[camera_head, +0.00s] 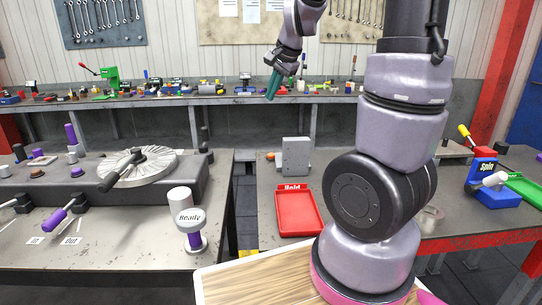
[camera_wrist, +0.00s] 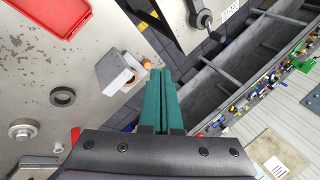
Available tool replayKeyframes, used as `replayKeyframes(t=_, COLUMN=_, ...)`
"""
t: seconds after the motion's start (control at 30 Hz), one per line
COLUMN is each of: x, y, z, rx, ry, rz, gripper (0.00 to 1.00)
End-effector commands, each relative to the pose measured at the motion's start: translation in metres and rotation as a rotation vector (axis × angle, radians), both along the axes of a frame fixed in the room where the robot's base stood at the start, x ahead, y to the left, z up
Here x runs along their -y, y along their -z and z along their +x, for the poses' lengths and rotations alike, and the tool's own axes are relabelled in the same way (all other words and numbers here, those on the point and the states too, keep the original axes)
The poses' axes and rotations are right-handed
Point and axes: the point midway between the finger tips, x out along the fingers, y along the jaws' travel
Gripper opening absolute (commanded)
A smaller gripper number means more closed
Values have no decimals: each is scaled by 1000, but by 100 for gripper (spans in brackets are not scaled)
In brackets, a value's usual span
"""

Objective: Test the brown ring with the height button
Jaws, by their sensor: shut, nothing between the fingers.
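My gripper (camera_head: 272,86) has long teal fingers, pressed together and empty, raised high between the two front tables. It points down and left in the head view, and its fingers (camera_wrist: 160,98) reach up the middle of the wrist view. I cannot tell whether either is the brown ring. I see no label naming a height button. A white button marked "Ready" (camera_head: 188,217) stands on a purple stem at the left table's front.
A red "Hold" tray (camera_head: 297,214) and a grey block (camera_head: 296,155) with an orange knob are on the right table. A ribbed disc (camera_head: 140,168) with a dark handle tops the machine. A blue "Spin" unit (camera_head: 490,185) stands right. The back bench (camera_head: 180,98) is cluttered.

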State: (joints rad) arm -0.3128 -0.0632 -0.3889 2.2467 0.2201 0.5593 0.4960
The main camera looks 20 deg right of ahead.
Motion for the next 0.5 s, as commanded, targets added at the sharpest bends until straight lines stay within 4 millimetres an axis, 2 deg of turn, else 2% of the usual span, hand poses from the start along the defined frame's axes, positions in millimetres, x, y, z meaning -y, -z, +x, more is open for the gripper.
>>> replayKeyframes(t=0.03, x=2, y=14, z=14, rx=-19, ry=35, rz=-4, gripper=0)
replayKeyframes(t=0.2, x=15, y=54, z=54, rx=-46, ry=170, rz=-30, gripper=0)
replayKeyframes(t=0.5, x=39, y=119, z=115, rx=-32, ry=381, rz=-134, gripper=0)
